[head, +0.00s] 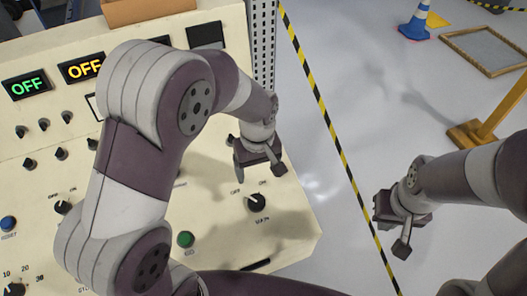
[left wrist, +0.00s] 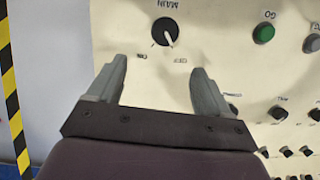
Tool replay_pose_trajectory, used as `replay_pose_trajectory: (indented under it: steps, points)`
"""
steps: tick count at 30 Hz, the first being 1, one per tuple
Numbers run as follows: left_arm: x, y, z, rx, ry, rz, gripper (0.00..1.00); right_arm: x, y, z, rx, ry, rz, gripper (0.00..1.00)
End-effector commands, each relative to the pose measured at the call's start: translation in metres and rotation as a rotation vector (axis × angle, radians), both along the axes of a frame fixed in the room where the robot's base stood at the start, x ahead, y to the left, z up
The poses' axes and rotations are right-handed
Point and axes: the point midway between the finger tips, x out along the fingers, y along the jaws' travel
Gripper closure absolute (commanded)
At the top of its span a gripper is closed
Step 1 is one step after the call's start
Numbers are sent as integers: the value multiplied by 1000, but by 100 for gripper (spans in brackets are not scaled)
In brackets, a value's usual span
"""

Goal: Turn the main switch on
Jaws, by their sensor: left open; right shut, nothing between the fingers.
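The main switch (head: 256,203) is a round black knob with a white pointer near the lower right corner of the cream control panel. Its pointer is turned toward the OFF label. In the left wrist view the knob (left wrist: 165,31) shows upside down, ahead of the fingers and between their lines. My left gripper (head: 260,167) is open and empty above the panel, on the far side of the knob and apart from it. Its two fingers (left wrist: 158,82) show in the left wrist view. My right gripper (head: 394,238) is shut and empty, over the floor to the right.
A green GO button (head: 185,240) sits left of the switch. Small black knobs (head: 61,153), a blue button (head: 8,223) and displays reading OFF (head: 27,86) are further left. Yellow-black tape (head: 335,140) runs along the floor beside the panel. A blue cone (head: 415,22) stands far off.

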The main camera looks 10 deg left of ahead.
Motion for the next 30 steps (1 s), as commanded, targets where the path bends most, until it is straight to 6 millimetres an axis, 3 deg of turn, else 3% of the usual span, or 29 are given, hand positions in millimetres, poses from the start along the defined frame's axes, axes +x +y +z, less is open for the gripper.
replay_pose_trajectory:
  steps: [15, 20, 27, 29, 30]
  points:
    - [-3, 1, -111, 2, 3, 0, 20, 0, 0, 8, 0, 1, 0, 100]
    - [-3, 2, -124, 0, 1, 0, 20, 0, 0, 9, 0, 1, 0, 100]
    - [-3, 2, -125, 0, 0, 0, 20, 0, 0, 9, 0, 1, 0, 100]
    - [-3, 2, -125, 0, 0, 0, 37, 0, 0, 9, 0, 1, 0, 100]
    - [-3, 2, -125, 0, 0, 0, 50, 0, 0, 9, 0, 1, 0, 100]
